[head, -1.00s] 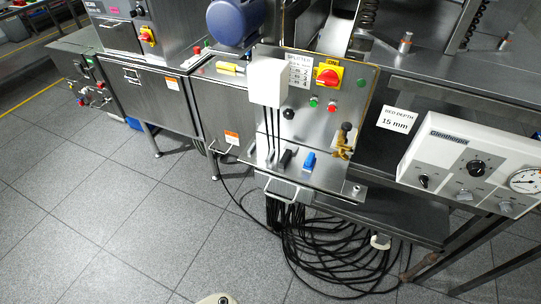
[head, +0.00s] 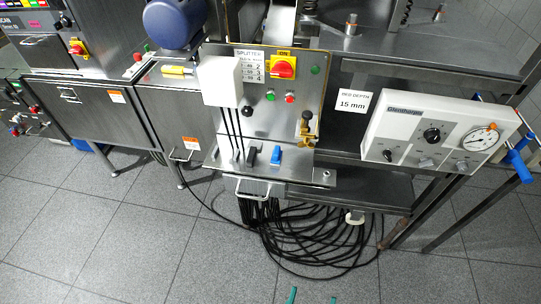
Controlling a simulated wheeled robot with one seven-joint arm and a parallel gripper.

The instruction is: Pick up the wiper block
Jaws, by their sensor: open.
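A small blue block (head: 276,155) sits on the narrow steel shelf (head: 300,173) below the splitter's control panel. It fits the wiper block best, though no label shows on it. A black block (head: 251,156) stands just left of it, apart from it. Two teal tips at the bottom edge look like the fingertips of my gripper (head: 312,298). They are spread apart with only floor visible between them, well below and in front of the shelf. The rest of the gripper is out of the picture.
The panel (head: 262,120) with a red switch rises behind the shelf, with brass fittings (head: 306,130) at right. A handle (head: 252,188) juts out below. Black cables (head: 310,235) coil on the floor. A white gauge box (head: 437,137) stands right. Floor is open at left.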

